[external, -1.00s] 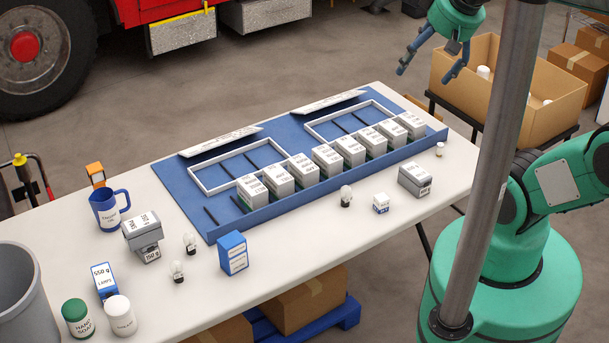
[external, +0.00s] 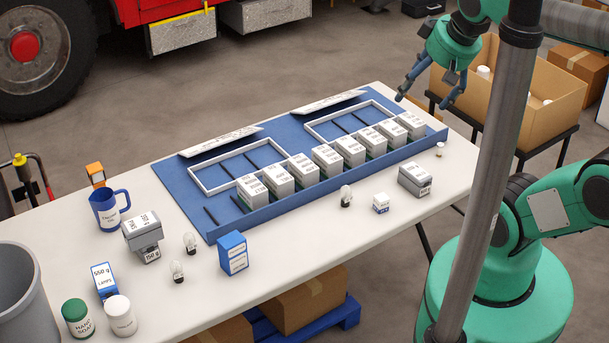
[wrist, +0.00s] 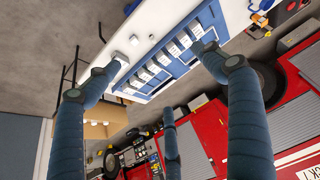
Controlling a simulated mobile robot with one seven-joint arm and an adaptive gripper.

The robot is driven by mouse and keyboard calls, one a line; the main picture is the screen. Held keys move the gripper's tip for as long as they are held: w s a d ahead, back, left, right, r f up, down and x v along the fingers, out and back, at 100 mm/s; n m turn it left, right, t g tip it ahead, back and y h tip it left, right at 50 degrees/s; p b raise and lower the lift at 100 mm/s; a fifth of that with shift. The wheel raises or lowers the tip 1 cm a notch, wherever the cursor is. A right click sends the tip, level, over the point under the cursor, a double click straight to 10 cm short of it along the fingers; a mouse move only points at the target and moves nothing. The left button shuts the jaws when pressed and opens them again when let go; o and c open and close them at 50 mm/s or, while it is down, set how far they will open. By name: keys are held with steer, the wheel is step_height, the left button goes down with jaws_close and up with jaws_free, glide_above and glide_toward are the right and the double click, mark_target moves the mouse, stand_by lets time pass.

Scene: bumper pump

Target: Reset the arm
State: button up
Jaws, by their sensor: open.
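My gripper (external: 424,93) is open and empty, in the air at the table's far right end, in front of the cardboard box. Its blue fingers stand spread apart in the wrist view (wrist: 165,75), with nothing between them. My green arm reaches up behind the grey pole in the external view. On the white table (external: 310,255) lies a blue tray (external: 172,190) with a row of white-topped grey boxes (external: 327,157) and two white frames.
A cardboard box (external: 540,115) with white items stands on a dark stand at right. Bottles, a blue mug (external: 107,211), bulbs and small boxes stand on the table. A grey pole (external: 490,180) rises in front of my arm. A red truck (external: 120,20) is behind.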

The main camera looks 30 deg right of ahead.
step_height(320, 180, down, 5)
steer(key=b, duration=0.4)
step_height(320, 180, down, 12)
steer(key=b, duration=1.2)
